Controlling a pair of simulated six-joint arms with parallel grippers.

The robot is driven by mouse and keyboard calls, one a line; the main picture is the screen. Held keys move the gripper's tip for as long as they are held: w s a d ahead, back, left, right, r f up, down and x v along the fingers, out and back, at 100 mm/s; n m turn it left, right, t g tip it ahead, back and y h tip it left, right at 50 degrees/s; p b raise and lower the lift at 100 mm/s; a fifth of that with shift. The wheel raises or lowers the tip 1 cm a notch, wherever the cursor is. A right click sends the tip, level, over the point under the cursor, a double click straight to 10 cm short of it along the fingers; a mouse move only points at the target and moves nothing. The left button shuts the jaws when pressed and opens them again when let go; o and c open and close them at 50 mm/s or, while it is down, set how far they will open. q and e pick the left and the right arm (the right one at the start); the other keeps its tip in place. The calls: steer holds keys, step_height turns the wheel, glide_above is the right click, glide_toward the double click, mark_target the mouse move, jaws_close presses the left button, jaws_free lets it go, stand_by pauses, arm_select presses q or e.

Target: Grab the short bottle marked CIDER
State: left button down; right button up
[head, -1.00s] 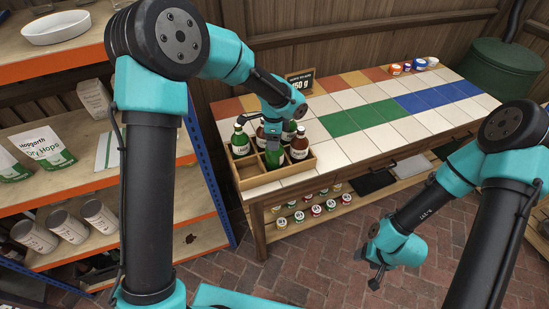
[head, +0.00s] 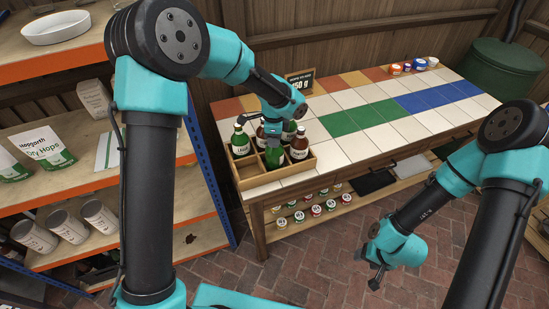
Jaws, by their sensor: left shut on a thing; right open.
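A wooden crate (head: 252,181) with compartments stands on the near left corner of the tiled counter and holds several bottles. A green bottle (head: 240,143) with a white label stands in its left part. A brown bottle (head: 299,145) stands at its right. My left gripper (head: 273,143) points down over the crate and is shut on a short green bottle (head: 274,157) at the front middle. The lettering on this bottle is too small to read. More bottles behind are partly hidden by the gripper. My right gripper (head: 375,274) is open and empty, low over the brick floor.
A dark sign (head: 300,82) stands behind the crate. Small jars (head: 407,66) stand at the counter's far end. The tiled counter (head: 350,146) is clear right of the crate. Jars also line the lower shelf (head: 335,208). A shelf unit (head: 110,180) stands at the left.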

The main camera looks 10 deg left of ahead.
arm_select(q)
step_height(320, 180, up, 10)
steer(key=shift+r, duration=0.1)
stand_by(0.7)
stand_by(0.4)
